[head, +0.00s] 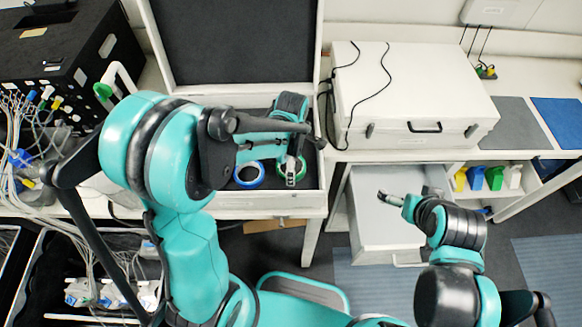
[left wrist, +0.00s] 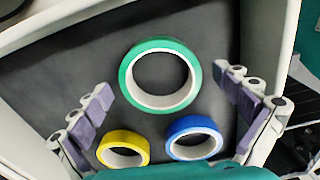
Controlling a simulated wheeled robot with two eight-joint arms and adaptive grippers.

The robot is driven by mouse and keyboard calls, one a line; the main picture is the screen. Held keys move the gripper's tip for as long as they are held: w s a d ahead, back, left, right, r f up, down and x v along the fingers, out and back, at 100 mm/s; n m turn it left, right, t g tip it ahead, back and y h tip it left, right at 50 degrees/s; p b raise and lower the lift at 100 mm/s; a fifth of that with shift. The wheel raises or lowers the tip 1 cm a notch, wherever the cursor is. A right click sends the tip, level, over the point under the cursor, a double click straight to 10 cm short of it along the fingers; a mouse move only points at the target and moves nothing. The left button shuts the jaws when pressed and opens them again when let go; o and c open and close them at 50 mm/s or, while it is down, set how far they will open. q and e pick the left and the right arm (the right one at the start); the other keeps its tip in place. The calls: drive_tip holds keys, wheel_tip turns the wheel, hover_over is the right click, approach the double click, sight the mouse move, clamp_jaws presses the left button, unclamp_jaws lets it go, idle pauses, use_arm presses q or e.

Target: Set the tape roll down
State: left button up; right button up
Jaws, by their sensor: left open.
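A green tape roll (left wrist: 160,101) lies flat on the dark floor of an open white box (head: 235,200). In the left wrist view it sits between the spread fingers of my left gripper (left wrist: 164,82), which is open and holds nothing. In the head view the same gripper (head: 291,165) is over the box's right part and partly hides the green roll (head: 302,166). A blue tape roll (left wrist: 218,124) and a yellow tape roll (left wrist: 103,155) lie beside it in the box. My right gripper (head: 392,199) is apart from the rolls; its jaws are too small to read.
The box's raised lid (head: 235,40) stands behind it. A closed white case (head: 410,95) with black cables is on the bench to the right. A black box (head: 60,60) and loose cables are at the left. Small bottles (head: 476,178) stand on a lower shelf.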

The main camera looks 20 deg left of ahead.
use_arm(q)
drive_tip(key=c, duration=1.3)
drive_tip(key=shift+r, duration=0.1)
